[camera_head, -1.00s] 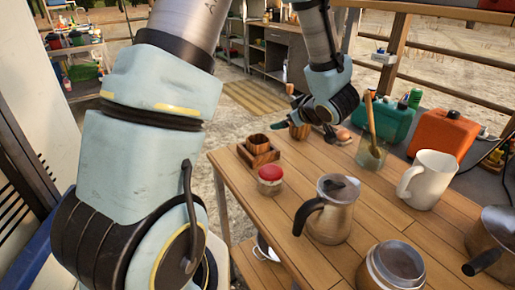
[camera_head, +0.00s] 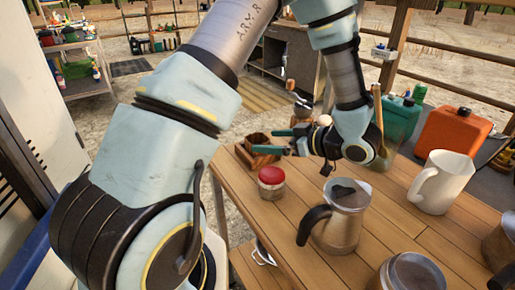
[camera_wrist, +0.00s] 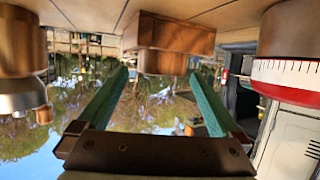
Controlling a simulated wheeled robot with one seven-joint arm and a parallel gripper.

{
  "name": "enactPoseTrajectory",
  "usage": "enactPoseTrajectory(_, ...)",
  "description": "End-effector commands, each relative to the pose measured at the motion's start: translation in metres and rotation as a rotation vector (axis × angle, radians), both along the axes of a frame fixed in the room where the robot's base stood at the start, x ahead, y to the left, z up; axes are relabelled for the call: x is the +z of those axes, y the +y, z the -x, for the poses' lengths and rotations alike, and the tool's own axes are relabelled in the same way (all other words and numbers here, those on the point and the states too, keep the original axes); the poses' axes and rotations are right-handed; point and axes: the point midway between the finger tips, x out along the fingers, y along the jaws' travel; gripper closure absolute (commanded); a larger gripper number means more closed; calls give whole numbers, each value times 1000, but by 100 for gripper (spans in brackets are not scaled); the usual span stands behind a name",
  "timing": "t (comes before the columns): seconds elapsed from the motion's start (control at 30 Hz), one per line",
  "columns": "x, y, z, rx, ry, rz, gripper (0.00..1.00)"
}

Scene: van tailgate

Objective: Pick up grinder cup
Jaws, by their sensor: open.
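The small wooden cup (camera_head: 254,139), which looks like the grinder cup, stands in a square wooden holder (camera_head: 246,158) at the table's far left corner. My gripper (camera_head: 264,141) is open and level, with its two green fingers pointing left at the cup. The wrist view is upside down. There the cup (camera_wrist: 162,62) shows below the wooden holder (camera_wrist: 180,34), between the lines of the fingers (camera_wrist: 162,82). I cannot tell whether the fingertips reach past its sides. Nothing is held.
A wooden grinder (camera_head: 300,112) stands just behind my gripper. The table's left edge is near.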

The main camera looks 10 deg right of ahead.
Motion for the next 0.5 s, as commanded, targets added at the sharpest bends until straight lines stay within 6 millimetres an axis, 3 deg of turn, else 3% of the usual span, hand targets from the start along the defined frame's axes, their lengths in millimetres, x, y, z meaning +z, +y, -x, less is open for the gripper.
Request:
enactPoseTrajectory(0.23, -12, 27, -22, 4, 2, -2, 0)
enactPoseTrajectory(0.5, -17, 34, -30, 1, 0, 0, 0)
